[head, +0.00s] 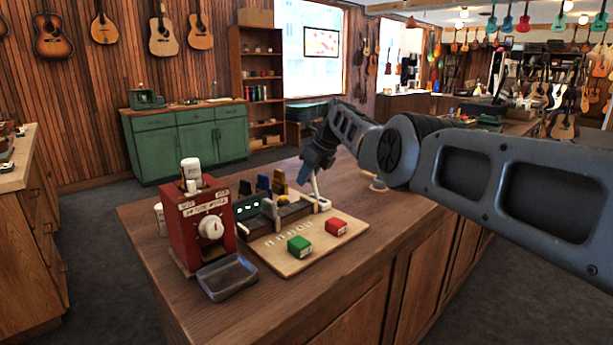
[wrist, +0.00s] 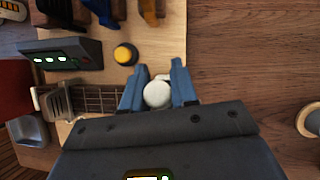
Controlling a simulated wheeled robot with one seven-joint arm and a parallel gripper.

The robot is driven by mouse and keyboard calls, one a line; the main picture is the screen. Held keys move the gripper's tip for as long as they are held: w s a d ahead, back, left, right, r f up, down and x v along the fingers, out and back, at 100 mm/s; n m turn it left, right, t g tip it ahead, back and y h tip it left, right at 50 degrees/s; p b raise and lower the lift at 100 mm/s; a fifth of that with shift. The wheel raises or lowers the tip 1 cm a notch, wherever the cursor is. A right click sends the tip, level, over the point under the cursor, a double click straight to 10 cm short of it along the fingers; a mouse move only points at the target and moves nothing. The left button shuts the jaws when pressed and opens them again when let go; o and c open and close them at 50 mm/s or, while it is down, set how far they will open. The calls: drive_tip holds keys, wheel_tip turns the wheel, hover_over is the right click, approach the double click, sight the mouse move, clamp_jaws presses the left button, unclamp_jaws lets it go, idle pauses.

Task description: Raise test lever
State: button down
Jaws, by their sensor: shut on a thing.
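The test lever (head: 316,187) is a white rod at the far right corner of a light wooden board (head: 282,264) on the counter. It stands almost upright, leaning slightly left in the head view. In the wrist view its round white knob (wrist: 157,94) sits between the two blue fingers of my gripper (wrist: 158,86). In the head view my gripper (head: 308,172) is at the lever's top, shut on it. The gripper partly hides the rod's upper end. The lever's base is hidden in the wrist view.
A yellow button (wrist: 125,54) is near my fingers. A red machine (head: 206,222) and grey tray (head: 227,276) stand left. Counter at right is mostly clear.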

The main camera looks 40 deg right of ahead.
drive_tip(key=shift+a, duration=0.1)
drive_tip(key=c, duration=1)
unclamp_jaws()
drive_tip(key=shift+w, duration=0.1)
drive_tip(key=shift+o, duration=0.2)
drive_tip(key=shift+s+r+p, duration=0.25)
drive_tip(key=shift+r+p, duration=0.15)
drive_tip(key=shift+r, duration=0.25)
drive_tip(key=shift+v, duration=3.2)
